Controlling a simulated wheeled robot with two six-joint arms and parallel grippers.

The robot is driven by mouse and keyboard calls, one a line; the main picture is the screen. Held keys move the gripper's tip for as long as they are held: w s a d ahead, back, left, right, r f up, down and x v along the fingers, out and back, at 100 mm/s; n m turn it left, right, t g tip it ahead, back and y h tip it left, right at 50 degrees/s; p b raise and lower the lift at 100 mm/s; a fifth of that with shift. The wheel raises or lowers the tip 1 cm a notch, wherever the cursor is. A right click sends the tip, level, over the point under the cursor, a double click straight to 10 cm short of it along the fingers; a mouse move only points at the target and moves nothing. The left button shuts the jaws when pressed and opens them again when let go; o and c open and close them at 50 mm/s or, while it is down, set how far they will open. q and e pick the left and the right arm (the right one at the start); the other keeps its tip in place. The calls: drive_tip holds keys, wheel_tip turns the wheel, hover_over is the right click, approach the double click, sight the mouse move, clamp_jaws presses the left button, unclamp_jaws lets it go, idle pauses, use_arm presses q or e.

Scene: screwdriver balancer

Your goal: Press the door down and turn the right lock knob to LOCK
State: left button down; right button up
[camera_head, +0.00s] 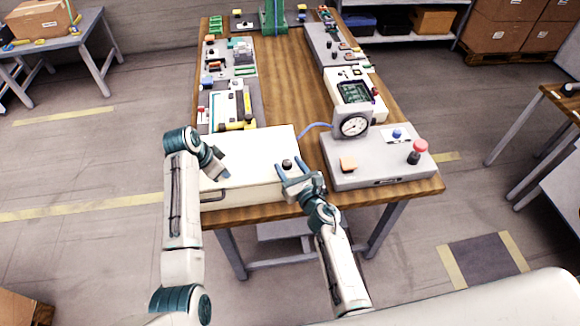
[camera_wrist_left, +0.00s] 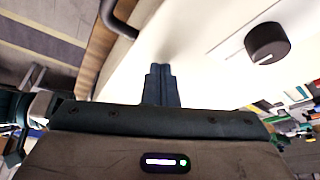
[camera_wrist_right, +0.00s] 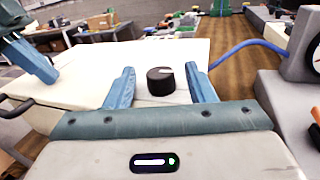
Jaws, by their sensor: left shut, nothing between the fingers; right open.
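The door is the white lid (camera_head: 250,150) of a box on the front left of the wooden table; it looks flat. A black lock knob (camera_head: 287,164) stands on its right part, and shows in the right wrist view (camera_wrist_right: 161,80) and left wrist view (camera_wrist_left: 267,43). My left gripper (camera_head: 222,176) is shut and empty, its tips at the lid's left part; I cannot tell if they touch. My right gripper (camera_head: 296,168) is open, its fingers on either side of the knob, which appears slightly beyond the tips. No lock lettering is readable.
A handle (camera_head: 212,197) is on the box's front. The table's middle is clear.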

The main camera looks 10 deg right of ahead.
use_arm(q)
drive_tip(key=shift+s+f, duration=0.2)
drive_tip(key=shift+f, duration=0.1)
use_arm(e)
drive_tip(key=v, duration=1.2)
drive_tip(key=shift+r, duration=0.1)
use_arm(q)
drive_tip(key=shift+w+r+p, duration=0.2)
drive_tip(key=shift+r+p, duration=0.7)
drive_tip(key=shift+r, duration=2.8)
use_arm(e)
drive_tip(key=shift+r, duration=0.7)
